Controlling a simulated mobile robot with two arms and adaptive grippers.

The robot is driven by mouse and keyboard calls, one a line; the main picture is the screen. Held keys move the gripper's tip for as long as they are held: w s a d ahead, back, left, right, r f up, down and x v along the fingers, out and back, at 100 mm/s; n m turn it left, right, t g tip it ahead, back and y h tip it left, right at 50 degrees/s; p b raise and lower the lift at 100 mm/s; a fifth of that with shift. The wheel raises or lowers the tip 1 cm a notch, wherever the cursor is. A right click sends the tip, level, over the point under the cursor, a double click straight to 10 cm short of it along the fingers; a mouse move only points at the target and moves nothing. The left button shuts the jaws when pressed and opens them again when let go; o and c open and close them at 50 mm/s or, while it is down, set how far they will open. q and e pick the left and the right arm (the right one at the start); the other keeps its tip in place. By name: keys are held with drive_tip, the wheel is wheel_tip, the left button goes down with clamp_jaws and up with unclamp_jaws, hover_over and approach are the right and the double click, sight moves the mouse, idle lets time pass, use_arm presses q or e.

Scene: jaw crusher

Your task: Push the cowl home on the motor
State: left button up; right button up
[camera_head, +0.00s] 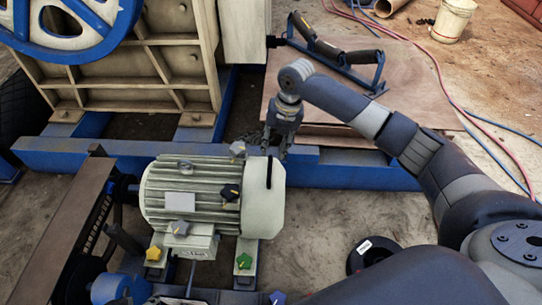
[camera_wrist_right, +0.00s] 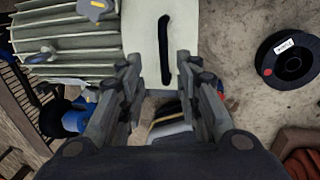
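The motor (camera_head: 190,190) is a cream ribbed cylinder lying on its side on the frame. The cowl (camera_head: 263,205) is the smooth cream cover at its right end, with a black slot near its top. In the right wrist view the cowl (camera_wrist_right: 149,40) lies beyond the fingertips, with the motor ribs (camera_wrist_right: 65,45) to its left. My right gripper (camera_head: 276,140) points down at the cowl's far top edge. Its fingers (camera_wrist_right: 160,72) are apart, with nothing clearly gripped; contact with the cowl cannot be told. Any gap between cowl and motor is unclear. My left gripper is not in view.
A black spool (camera_head: 372,250) lies on the ground to the right. A belt drive (camera_head: 90,225) is at left.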

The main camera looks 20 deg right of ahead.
drive_tip(key=shift+s+d+r, duration=0.1)
drive_tip(key=shift+d+r, duration=0.1)
drive_tip(key=shift+r, duration=1)
drive_tip(key=shift+s+d+r, duration=0.1)
drive_tip(key=shift+d+r, duration=0.1)
drive_tip(key=shift+r, duration=0.95)
